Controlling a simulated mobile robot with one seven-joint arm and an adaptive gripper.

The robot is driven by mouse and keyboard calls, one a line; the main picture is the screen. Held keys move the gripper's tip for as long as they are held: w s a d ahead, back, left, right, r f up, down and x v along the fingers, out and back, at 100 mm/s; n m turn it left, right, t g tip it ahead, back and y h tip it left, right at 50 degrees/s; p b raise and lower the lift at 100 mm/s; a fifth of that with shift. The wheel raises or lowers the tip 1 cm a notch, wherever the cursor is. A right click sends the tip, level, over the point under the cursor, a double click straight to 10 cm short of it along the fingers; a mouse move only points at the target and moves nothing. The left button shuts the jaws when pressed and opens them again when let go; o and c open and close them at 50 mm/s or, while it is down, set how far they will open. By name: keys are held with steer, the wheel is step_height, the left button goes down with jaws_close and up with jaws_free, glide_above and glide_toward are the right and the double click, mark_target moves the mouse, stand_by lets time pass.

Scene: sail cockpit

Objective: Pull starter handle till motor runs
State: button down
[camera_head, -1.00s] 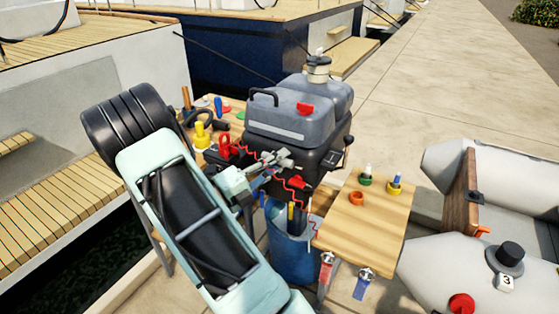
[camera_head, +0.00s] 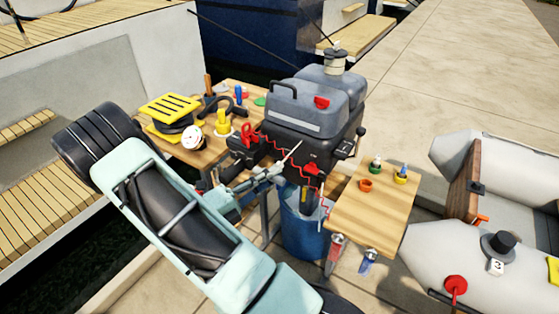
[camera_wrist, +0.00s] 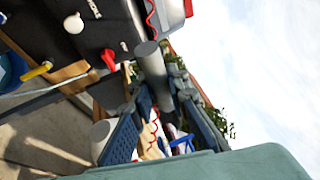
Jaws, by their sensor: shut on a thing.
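The motor (camera_head: 300,120) has a grey cowl and a black lower casing. It stands between two wooden tabletops, and its dark casing also shows in the wrist view (camera_wrist: 88,38). My gripper (camera_head: 277,172) is in front of the casing's near face. In the wrist view, its blue-padded fingers (camera_wrist: 165,125) are closed around a grey cylindrical starter handle (camera_wrist: 152,68). A thin pale line (camera_head: 292,153), apparently the starter cord, runs from the gripper up toward the motor. Whether the motor runs cannot be told.
A red coiled cord (camera_head: 323,192) hangs along the motor's front. A blue bin (camera_head: 303,232) stands below. The left tabletop (camera_head: 190,153) holds several items; the right one (camera_head: 375,213) holds small cups. A grey inflatable boat (camera_head: 450,245) lies at right.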

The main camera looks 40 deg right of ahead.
steer(key=shift+s+a, duration=0.3)
steer(key=shift+a, duration=0.55)
steer(key=c, duration=2.1)
jaws_free()
steer(key=shift+a, duration=0.1)
steer(key=a, duration=0.4)
steer(key=a+f, duration=0.1)
steer(key=a, duration=0.2)
steer(key=a+f, duration=0.1)
steer(key=a, duration=0.3)
steer(key=shift+a+f, duration=0.1)
steer(key=shift+a, duration=0.25)
